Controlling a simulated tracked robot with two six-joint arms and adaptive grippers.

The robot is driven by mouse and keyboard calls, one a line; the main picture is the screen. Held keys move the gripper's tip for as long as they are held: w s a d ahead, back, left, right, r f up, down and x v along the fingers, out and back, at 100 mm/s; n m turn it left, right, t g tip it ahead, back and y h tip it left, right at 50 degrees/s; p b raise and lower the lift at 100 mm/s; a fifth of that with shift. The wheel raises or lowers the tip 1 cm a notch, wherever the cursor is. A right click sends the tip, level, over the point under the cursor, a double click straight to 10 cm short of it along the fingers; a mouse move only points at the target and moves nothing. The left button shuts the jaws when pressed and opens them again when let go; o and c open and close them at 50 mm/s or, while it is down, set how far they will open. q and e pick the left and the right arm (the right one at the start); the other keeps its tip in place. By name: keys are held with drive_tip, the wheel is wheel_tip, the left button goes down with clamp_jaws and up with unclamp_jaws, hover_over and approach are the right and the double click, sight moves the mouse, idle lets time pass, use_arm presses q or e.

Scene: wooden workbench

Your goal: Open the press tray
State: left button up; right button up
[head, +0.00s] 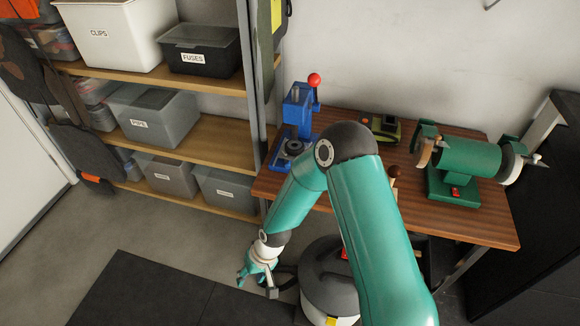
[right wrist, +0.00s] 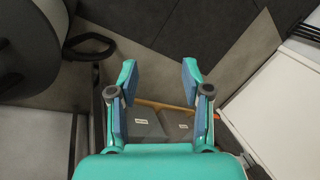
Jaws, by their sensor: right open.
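A blue press (head: 299,108) with a red ball on its lever (head: 314,80) stands at the left end of the wooden workbench. A dark round part sits low on its front, above a blue base (head: 281,162). I cannot make out a separate press tray there or whether it is open. My right gripper (head: 257,281) hangs low over the floor, in front of the bench's left end and well below the press, apart from it. In the right wrist view its two fingers (right wrist: 157,68) are spread with nothing between them. My left gripper is not in view.
A shelf rack with labelled bins (head: 152,115) stands left of the workbench (head: 480,228). A green bench grinder (head: 465,160) and a black-and-yellow item (head: 380,127) are on the bench. My right arm hides the bench's front middle. The floor at the lower left is clear.

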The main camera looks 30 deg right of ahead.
drive_tip(key=w+d+r+m+h+b, duration=0.1)
drive_tip(key=w+d+r, duration=0.15)
drive_tip(key=w, duration=0.35)
drive_tip(key=w+d+r+h+b, duration=0.1)
drive_tip(key=w+d+r, duration=0.1)
drive_tip(key=w+d, duration=0.3)
wheel_tip(320, 180, up, 19)
drive_tip(key=m+t+h+b, duration=0.2)
drive_tip(key=m+h+b, duration=0.2)
drive_tip(key=m+h, duration=0.15)
hover_over(287, 165)
drive_tip(key=s+a, duration=0.4)
drive_tip(key=a, duration=0.1)
use_arm(q)
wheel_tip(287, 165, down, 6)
drive_tip(key=shift+p, duration=0.55)
use_arm(e)
drive_tip(key=shift+m+g, duration=0.3)
drive_tip(key=shift+m, duration=0.15)
drive_tip(key=x, duration=1.6)
drive_tip(key=shift+c, duration=0.2)
clamp_jaws()
